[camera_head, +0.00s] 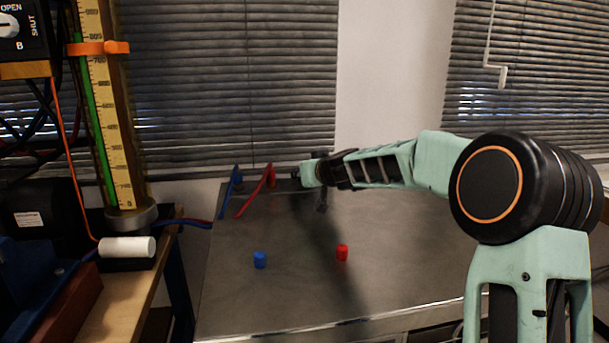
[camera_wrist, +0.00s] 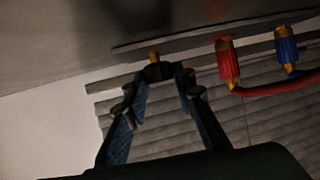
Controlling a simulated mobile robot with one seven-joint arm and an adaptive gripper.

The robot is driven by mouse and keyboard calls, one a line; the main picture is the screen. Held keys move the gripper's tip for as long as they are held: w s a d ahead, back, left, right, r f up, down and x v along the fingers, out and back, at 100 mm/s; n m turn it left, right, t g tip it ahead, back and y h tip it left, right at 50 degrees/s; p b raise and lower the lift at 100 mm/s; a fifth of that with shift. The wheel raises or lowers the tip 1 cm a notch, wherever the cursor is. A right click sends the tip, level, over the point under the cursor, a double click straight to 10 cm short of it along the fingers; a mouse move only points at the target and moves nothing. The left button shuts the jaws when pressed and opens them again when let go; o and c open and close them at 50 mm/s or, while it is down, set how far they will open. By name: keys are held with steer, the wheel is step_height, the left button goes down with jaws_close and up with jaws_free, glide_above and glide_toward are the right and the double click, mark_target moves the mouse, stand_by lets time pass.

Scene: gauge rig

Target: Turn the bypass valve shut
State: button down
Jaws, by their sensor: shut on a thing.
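In the wrist view, a dark knob-like piece (camera_wrist: 157,71) on a short brass stem sits by the edge of the grey table. I take it for the bypass valve's handle, but no label shows on it. My gripper (camera_wrist: 160,80) has its two fingers closing in on either side of this piece and is shut on it. In the head view, my gripper (camera_head: 304,174) is at the table's far edge, beside the red hose, and the piece it holds is too small and dark to make out. How far the handle is turned cannot be told.
A red hose (camera_head: 258,190) and a blue hose (camera_head: 231,190) meet the table close by. A blue cap (camera_head: 260,260) and a red cap (camera_head: 342,252) stand on the grey table (camera_head: 400,260). At left are a graduated gauge column (camera_head: 110,120) and a box labelled OPEN and SHUT (camera_head: 25,35).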

steer(key=shift+s+a+r+m+t+h+p, duration=0.1)
steer(key=shift+a+r+m+t+h+p, duration=0.1)
steer(key=shift+m+h+p, duration=0.7)
steer(key=shift+a+r+m+t+h+p, duration=0.1)
steer(key=shift+a+m+h+p, duration=0.15)
steer(key=shift+p, duration=1.15)
steer(key=m+h+p, duration=0.3)
steer(key=h+p, duration=0.1)
steer(key=p, duration=0.7)
steer(key=shift+m, duration=0.25)
steer(key=m+h+p, duration=0.1)
steer(key=p, duration=0.2)
steer(key=m+h+p, duration=0.1)
steer(key=h+p, duration=0.1)
steer(key=p, duration=0.2)
steer(key=shift+a+f+m, duration=0.15)
steer(key=shift+m, duration=0.15)
steer(key=m+g+h+p, duration=0.1)
steer(key=m+h+p, duration=0.1)
steer(key=p, duration=0.1)
steer(key=shift+a+f+g+h+p, duration=0.1)
steer(key=shift+f+g+h+p, duration=0.05)
steer(key=shift+g+h+p, duration=0.2)
steer(key=shift+f+m+g+p, duration=0.1)
steer(key=shift+m+g+p, duration=0.15)
steer(key=shift+m+p, duration=0.05)
steer(key=c, duration=1.6)
jaws_free()
